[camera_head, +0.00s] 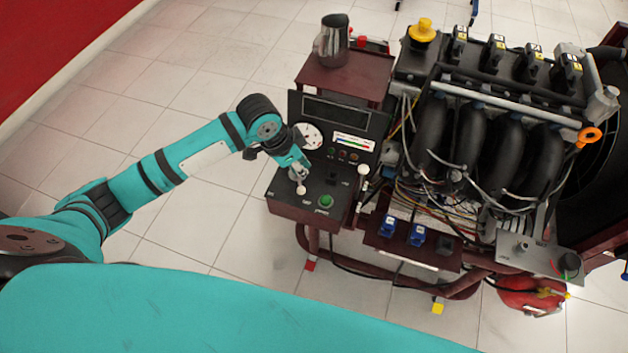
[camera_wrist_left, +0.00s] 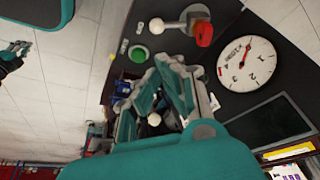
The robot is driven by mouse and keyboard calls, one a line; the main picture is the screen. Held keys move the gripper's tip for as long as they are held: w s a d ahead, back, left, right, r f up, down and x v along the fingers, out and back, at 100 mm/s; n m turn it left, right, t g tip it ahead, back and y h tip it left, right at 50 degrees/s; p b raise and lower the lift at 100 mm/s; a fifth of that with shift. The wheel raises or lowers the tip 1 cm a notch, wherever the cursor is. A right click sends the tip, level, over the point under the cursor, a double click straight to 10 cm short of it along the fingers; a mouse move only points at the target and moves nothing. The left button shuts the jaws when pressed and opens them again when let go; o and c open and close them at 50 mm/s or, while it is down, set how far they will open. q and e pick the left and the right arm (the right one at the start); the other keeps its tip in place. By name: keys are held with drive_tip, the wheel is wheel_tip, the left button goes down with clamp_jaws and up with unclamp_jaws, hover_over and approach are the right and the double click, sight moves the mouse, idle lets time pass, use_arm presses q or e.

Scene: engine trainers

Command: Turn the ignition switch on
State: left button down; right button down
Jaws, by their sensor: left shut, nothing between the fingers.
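The dark control panel (camera_head: 283,197) carries a round green button (camera_head: 325,201) and a lever with a white ball end (camera_head: 301,189). My left gripper (camera_head: 299,166) is just above the panel by the lever and gauge, shut and empty. In the left wrist view, the fingers (camera_wrist_left: 165,92) point over the panel, with the green button (camera_wrist_left: 137,54) to their left. The lever's white ball (camera_wrist_left: 156,24) and a red part (camera_wrist_left: 204,34) beside it appear above the fingers. I cannot tell which control is the ignition switch.
A white gauge (camera_head: 308,136) and dark display stand behind the panel. Another white ball knob (camera_head: 363,170) is at its right. A metal pitcher (camera_head: 332,40) sits on the upper shelf. The engine (camera_head: 490,130) fills the right; floor at left is clear.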

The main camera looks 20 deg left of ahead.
sight(298, 178)
use_arm(q)
drive_tip(key=shift+f, duration=0.1)
drive_tip(key=x, duration=0.8)
drive_tip(key=shift+w+f, duration=0.1)
drive_tip(key=shift+f, duration=0.3)
drive_tip(key=shift+w+d+f, duration=0.15)
drive_tip(key=shift+d+f, duration=0.05)
drive_tip(key=shift+f, duration=0.3)
use_arm(e)
drive_tip(key=shift+w+a+f, duration=0.1)
drive_tip(key=shift+a+f, duration=0.05)
drive_tip(key=shift+f, duration=0.1)
use_arm(q)
drive_tip(key=shift+a, duration=0.15)
use_arm(e)
drive_tip(key=shift+r, duration=0.15)
use_arm(q)
drive_tip(key=shift+m, duration=0.3)
use_arm(e)
drive_tip(key=shift+s+r, duration=0.1)
drive_tip(key=shift+s, duration=0.2)
